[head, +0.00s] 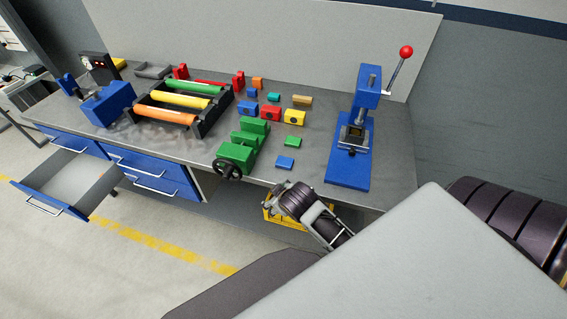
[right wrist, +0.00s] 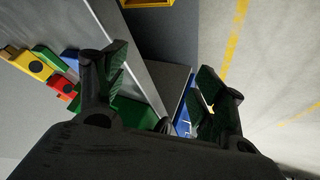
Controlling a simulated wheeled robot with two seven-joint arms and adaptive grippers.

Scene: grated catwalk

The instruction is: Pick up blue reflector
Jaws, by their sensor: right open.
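A small flat blue piece (head: 285,162), which looks like the blue reflector, lies on the grey workbench (head: 330,195) near its front edge, right of the green vise. It also seems to show in the right wrist view (right wrist: 71,56), just left of the left finger and partly hidden by it. My right gripper (head: 281,191) is at the bench's front edge, in front of the blue piece and apart from it. In the right wrist view my right gripper (right wrist: 160,88) has its fingers spread with nothing between them. My left gripper is not in view.
The green vise (head: 240,150) stands left of the blue piece, and a blue press (head: 350,150) with a red knob stands right. Several coloured blocks lie behind, including a yellow one (head: 295,117). A yellow crate (head: 272,215) is below the bench edge. A drawer (head: 75,185) hangs open at left.

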